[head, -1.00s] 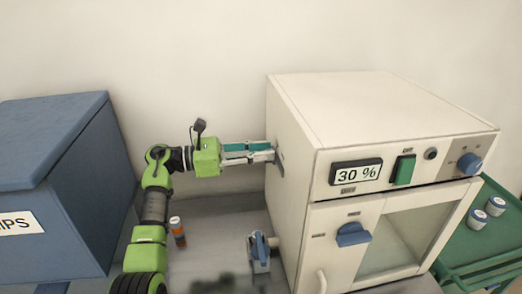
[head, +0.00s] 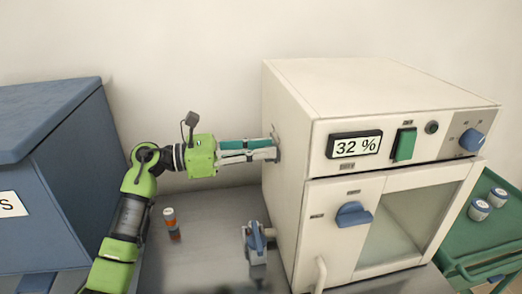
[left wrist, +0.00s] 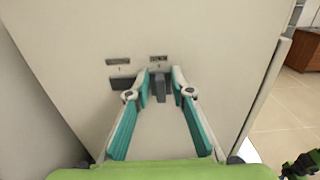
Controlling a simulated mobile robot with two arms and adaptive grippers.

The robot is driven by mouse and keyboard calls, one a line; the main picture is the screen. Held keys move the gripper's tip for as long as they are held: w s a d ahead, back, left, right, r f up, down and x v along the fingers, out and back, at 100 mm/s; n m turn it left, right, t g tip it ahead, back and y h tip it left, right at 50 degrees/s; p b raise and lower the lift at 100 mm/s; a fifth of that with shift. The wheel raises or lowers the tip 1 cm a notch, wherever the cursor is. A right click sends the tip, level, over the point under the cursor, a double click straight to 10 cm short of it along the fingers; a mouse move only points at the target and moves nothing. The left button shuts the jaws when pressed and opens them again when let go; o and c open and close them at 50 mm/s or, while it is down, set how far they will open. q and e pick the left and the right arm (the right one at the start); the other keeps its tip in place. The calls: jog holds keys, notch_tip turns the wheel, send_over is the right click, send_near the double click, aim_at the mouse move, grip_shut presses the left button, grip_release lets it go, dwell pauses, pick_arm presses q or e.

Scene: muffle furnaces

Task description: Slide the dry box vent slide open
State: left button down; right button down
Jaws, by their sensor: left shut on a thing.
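The dry box (head: 285,180) is the cream cabinet with a display reading 32 %. My left gripper (head: 274,149) reaches in from the left and meets the box's left side wall. In the left wrist view the gripper (left wrist: 160,92) has its teal-lined fingers on either side of the small grey tab of the vent slide (left wrist: 160,84), and is shut on it. A dark slot (left wrist: 120,84) lies just left of the tab. Small labels sit above both, too small to read. In the head view the fingertips hide most of the slide. My right gripper is not in view.
A blue bin (head: 75,190) stands at the left. A small orange and white bottle (head: 171,222) and a blue-handled clamp-like device (head: 255,242) stand on the grey bench (head: 205,240) below the arm. A green cart (head: 485,242) with lidded jars stands at the right.

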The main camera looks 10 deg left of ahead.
pick_arm(q)
jog(key=shift+d+f, duration=0.1)
jog(key=shift+f, duration=0.05)
jog(key=c, duration=2.1)
grip_release()
jog(key=shift+s, duration=0.1)
jog(key=shift+c, duration=0.2)
jog(key=shift+s, duration=0.1)
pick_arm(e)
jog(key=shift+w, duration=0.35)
pick_arm(q)
jog(key=v, duration=0.7)
jog(key=shift+a, duration=0.3)
